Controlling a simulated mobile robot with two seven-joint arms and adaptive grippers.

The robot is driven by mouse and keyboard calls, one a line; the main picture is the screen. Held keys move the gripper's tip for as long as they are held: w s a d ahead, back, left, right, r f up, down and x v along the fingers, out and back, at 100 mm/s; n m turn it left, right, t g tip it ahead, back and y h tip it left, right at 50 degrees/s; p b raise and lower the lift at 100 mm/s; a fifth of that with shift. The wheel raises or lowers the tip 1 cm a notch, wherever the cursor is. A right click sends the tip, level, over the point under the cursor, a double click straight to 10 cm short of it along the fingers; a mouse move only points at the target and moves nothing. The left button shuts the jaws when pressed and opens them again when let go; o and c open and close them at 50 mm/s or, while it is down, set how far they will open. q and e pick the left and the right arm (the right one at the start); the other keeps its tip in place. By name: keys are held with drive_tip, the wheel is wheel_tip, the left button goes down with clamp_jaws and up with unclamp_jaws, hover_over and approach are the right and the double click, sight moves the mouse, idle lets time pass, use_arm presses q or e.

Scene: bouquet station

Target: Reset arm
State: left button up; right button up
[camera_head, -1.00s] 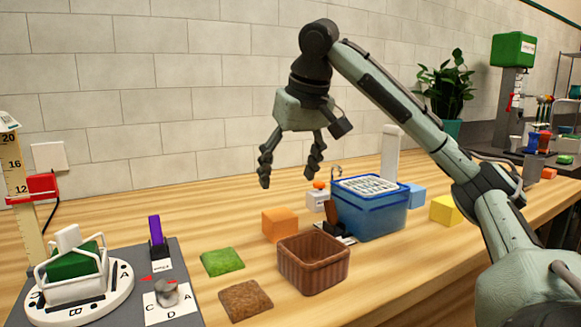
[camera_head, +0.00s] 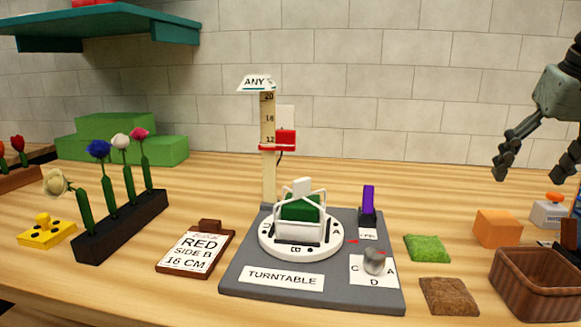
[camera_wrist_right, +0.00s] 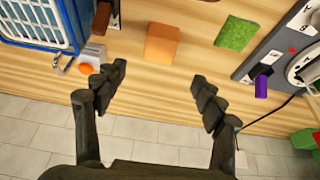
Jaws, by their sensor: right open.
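My right gripper (camera_head: 535,160) hangs at the right edge of the head view, raised above the table, its arm cut off by the frame. Its fingers are spread apart with nothing between them. The right wrist view also shows the open gripper (camera_wrist_right: 160,95), with an orange block (camera_wrist_right: 162,43) on the table beyond the fingers. In the head view that orange block (camera_head: 497,228) stands below and left of the gripper, apart from it. My left gripper is not in view.
A grey turntable station (camera_head: 240,281) with a ruler post (camera_head: 268,160) stands mid-table. A flower rack (camera_head: 120,228) and order card (camera_head: 195,249) are to its left. Green moss (camera_head: 428,248), a brown patch (camera_head: 449,296) and a brown basket (camera_head: 535,292) lie right. A blue basket (camera_wrist_right: 40,42) shows in the wrist view.

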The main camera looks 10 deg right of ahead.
sight(500, 217)
drive_tip(key=x, duration=1.1)
drive_tip(key=shift+f, duration=0.2)
drive_tip(key=shift+w+d+f, duration=0.1)
drive_tip(key=shift+w+f, duration=0.05)
drive_tip(key=shift+f, duration=0.25)
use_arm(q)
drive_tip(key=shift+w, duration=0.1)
use_arm(e)
drive_tip(key=shift+r, duration=0.15)
